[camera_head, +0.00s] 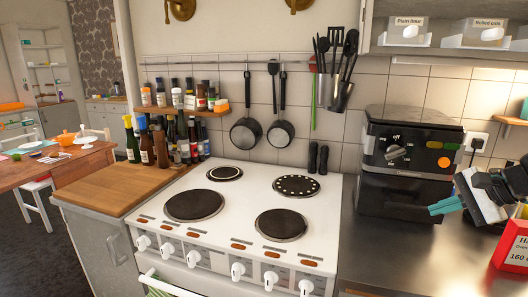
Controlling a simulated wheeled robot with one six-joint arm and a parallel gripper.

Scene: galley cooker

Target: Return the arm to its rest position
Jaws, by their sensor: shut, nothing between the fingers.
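My gripper (441,207) shows at the right side of the view, in front of the black air fryer and above the steel counter. Its teal fingertips point left and are shut with nothing between them. The white and black body behind them is mine, and the rest of the arm runs out of the right edge, so its full pose is hidden.
A white cooker (240,215) with several dark hotplates fills the middle. The black air fryer (405,160) stands behind my gripper. A red box (512,250) sits close by at the right edge. The steel counter (390,260) is clear in front.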

